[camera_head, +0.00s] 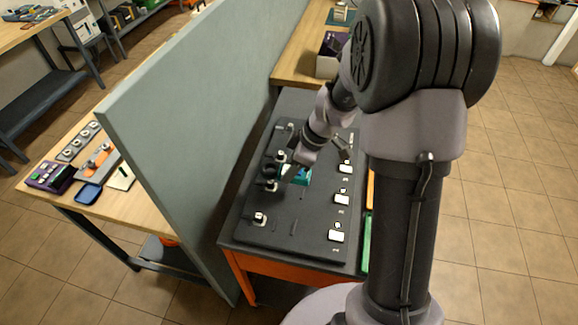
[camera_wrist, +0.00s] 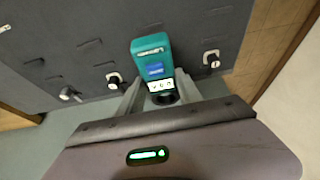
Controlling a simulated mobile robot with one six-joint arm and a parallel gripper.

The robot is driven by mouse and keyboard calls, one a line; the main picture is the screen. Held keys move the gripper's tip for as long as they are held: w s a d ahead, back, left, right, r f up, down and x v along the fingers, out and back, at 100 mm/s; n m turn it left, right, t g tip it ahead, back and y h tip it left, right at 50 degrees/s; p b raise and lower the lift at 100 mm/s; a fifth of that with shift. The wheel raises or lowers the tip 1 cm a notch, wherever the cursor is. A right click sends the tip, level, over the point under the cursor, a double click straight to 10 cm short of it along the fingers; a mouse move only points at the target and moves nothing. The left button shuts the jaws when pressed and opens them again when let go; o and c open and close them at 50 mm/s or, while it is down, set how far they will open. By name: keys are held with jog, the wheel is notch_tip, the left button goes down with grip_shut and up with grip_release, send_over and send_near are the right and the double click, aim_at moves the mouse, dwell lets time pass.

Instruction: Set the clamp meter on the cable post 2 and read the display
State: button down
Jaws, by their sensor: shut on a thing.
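My gripper (camera_wrist: 158,86) is shut on the clamp meter (camera_wrist: 152,58), a teal body with a blue patch and a pale strip with dark marks. In the head view the teal meter (camera_head: 304,176) shows just above the dark panel, partly hidden by my gripper (camera_head: 293,174). Cable posts stand along the panel's left side, among them a front one (camera_head: 259,218), a middle one (camera_head: 271,185) and one farther back (camera_head: 281,156). I cannot tell which is post 2, nor whether the meter touches a post. No display reading is legible.
The dark panel (camera_head: 290,248) lies on an orange-framed bench. Several pale blocks, one at the front (camera_head: 336,236), line its right side. A tall grey partition (camera_head: 195,110) stands close on the left. A wooden table (camera_head: 150,212) with tools is beyond it. Tiled floor is clear at right.

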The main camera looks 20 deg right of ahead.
notch_tip(320, 180, down, 5)
jog(key=shift+r+b, duration=0.1)
jog(key=shift+b, duration=1.05)
jog(key=shift+w+b, duration=0.1)
jog(key=shift+b, duration=0.75)
jog(key=shift+f+b, duration=0.6)
jog(key=shift+b, duration=0.1)
jog(key=c, duration=1.1)
grip_release()
jog(key=p+v, duration=0.5)
jog(key=v, duration=0.6)
jog(key=shift+r+p, duration=0.1)
jog(key=shift+p, duration=0.3)
jog(key=shift+a, duration=0.1)
